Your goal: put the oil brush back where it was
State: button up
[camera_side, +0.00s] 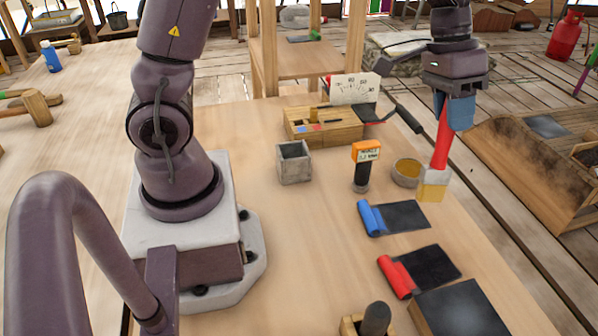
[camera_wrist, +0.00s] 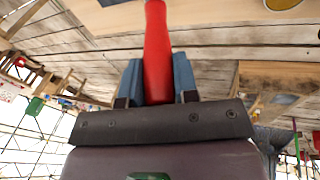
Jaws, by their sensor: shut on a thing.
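The oil brush (camera_side: 441,150) has a red handle and a pale ferrule with yellowish bristles. My gripper (camera_side: 456,112), with blue fingers, is shut on the upper handle. The brush hangs bristles down, slightly tilted, just right of a small round dish (camera_side: 407,173) with amber contents. I cannot tell whether the bristle end touches the table. In the wrist view the red handle (camera_wrist: 157,50) stands between the two blue fingers of my gripper (camera_wrist: 157,82), and the bristles are out of view.
An orange-topped dark tool (camera_side: 365,165), a grey stone cup (camera_side: 293,162) and a wooden box (camera_side: 325,126) stand to the left. A blue roll on dark cloth (camera_side: 402,215) and a red roll on dark cloth (camera_side: 434,266) lie in front. A wooden tray (camera_side: 530,180) is at right.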

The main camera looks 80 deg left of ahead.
jog(key=v, duration=0.2)
jog(key=shift+a+r, duration=0.25)
jog(key=shift+a, duration=0.05)
jog(key=s+a+n+t+y, duration=0.1)
jog(key=s+a+y, duration=0.1)
jog(key=s+a, duration=0.85)
jog(key=s+a+t+y, duration=0.1)
jog(key=s+a, duration=0.7)
jog(key=a, duration=0.5)
notch_tip(320, 180, down, 15)
jog(key=shift+y, duration=0.3)
jog(key=shift+f, duration=0.25)
jog(key=o, duration=0.9)
